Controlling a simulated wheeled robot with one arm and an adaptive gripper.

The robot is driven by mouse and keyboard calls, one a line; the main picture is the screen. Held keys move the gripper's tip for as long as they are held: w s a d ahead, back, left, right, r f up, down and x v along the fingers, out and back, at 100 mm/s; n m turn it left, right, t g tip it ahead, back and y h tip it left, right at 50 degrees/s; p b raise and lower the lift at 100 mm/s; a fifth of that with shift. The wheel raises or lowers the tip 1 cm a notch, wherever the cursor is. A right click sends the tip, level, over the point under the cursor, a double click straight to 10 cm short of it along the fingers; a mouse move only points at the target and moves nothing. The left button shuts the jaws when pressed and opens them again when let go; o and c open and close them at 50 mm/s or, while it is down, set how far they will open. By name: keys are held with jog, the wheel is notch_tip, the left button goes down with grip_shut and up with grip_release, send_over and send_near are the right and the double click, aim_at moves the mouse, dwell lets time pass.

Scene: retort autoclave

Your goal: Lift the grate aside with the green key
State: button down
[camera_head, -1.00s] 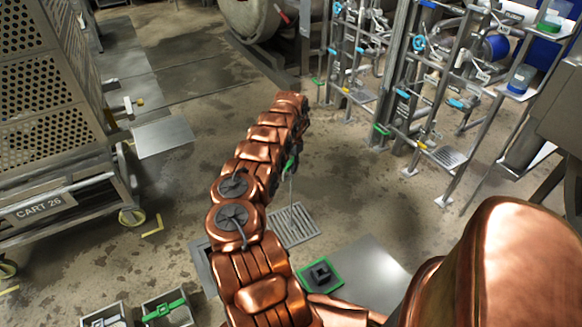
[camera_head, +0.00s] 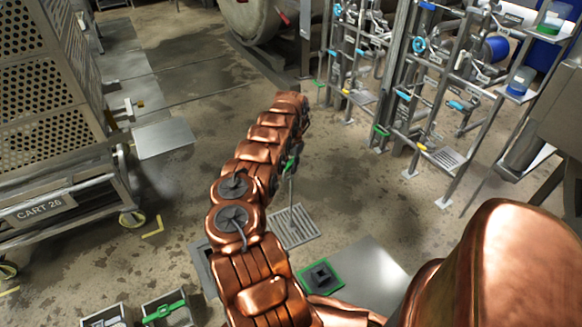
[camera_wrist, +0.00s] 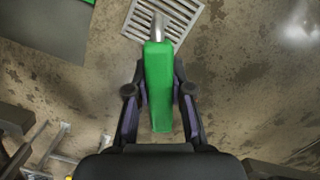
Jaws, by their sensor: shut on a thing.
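My gripper (camera_wrist: 160,92) is shut on the green key (camera_wrist: 158,80), with one finger on each side of its flat green handle. The key's metal shaft points away from the fingers, over the slotted grate (camera_wrist: 170,17). In the head view the green key (camera_head: 290,163) shows beside my arm, its thin shaft reaching down to the metal grate (camera_head: 293,228). The grate looks flat and near the floor. I cannot tell whether the shaft's tip is hooked in it.
A grey plate with a green-edged pad (camera_head: 320,277) bearing a dark block lies near the grate. A pipe rack (camera_head: 440,100) stands right. Floor beyond the grate is fairly clear.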

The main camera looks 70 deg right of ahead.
jog(key=shift+r, duration=0.35)
dwell(0.6)
jog(key=shift+r+p, duration=1.4)
jog(key=shift+r, duration=2.05)
